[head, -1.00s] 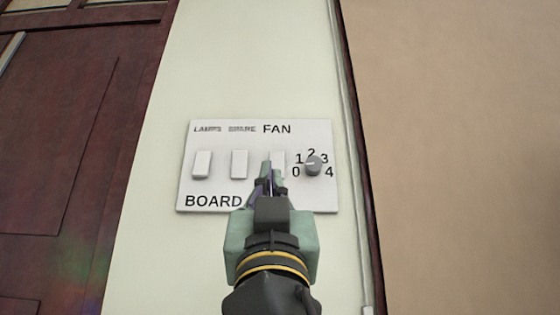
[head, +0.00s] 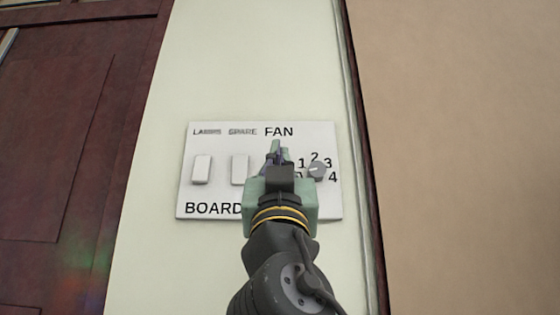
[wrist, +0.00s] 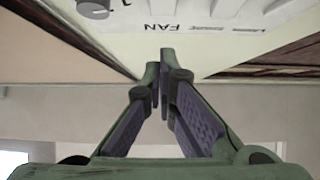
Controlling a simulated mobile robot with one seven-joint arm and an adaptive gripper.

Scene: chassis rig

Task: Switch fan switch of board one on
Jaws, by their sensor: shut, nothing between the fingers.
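The white switch board (head: 220,165) hangs on the pale wall, with "BOARD" at its lower left; the number after it is hidden behind my arm. The "FAN" label (head: 279,131) is clear, but the fan switch below it is almost wholly hidden by my gripper (head: 275,147), so its position cannot be told. My gripper is shut and empty, its tips just below the label in the head view. In the wrist view the shut fingers (wrist: 160,62) point at the board's upside-down labelled edge (wrist: 130,40); contact cannot be told.
The lamps switch (head: 202,169) and spare switch (head: 240,170) sit left of my gripper. A grey dial (head: 317,171) with numbers is close on the right.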

